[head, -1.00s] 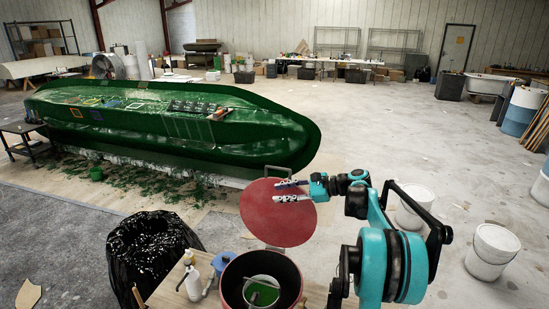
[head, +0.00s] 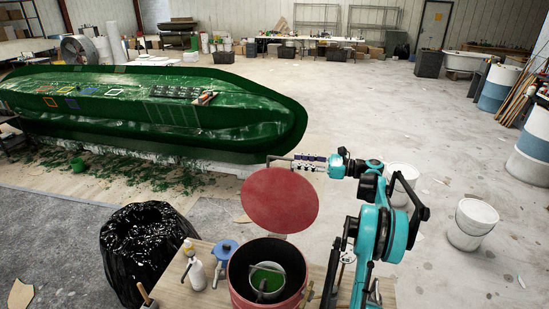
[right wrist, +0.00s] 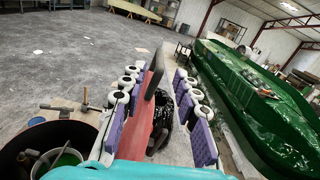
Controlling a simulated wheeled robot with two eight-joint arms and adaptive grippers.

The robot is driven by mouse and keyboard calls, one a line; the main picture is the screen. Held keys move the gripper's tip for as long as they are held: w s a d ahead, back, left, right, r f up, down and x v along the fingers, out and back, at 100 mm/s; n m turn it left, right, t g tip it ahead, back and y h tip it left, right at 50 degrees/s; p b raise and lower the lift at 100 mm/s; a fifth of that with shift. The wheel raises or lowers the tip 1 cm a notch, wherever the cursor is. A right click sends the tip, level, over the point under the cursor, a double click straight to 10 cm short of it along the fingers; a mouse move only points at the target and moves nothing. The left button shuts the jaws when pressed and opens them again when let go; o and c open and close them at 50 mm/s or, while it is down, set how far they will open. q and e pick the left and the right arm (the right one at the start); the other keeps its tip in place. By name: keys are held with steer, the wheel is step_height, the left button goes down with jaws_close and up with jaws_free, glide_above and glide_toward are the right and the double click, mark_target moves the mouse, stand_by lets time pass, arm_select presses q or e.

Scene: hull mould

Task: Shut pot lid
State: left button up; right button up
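The red pot (head: 262,297) stands on a wooden bench in the head view. Its round red lid (head: 278,203) stands raised at the far side of the rim, so the pot's mouth is open. A metal container with green stuff and a tool (head: 268,283) is inside the pot. My right gripper (head: 296,162) is at the lid's upper edge. In the right wrist view its two padded fingers (right wrist: 157,105) are apart, with the red lid and its dark edge (right wrist: 150,85) showing between them; I cannot tell whether they touch it. My left gripper is not in view.
A black bin bag (head: 148,250) stands left of the bench. The green hull mould (head: 150,110) lies beyond. White buckets (head: 472,223) stand on the right.

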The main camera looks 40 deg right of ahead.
mark_target(270, 157)
steer(key=x, duration=0.7)
steer(key=shift+w+a, duration=0.1)
steer(key=shift+a, duration=0.05)
jaws_close()
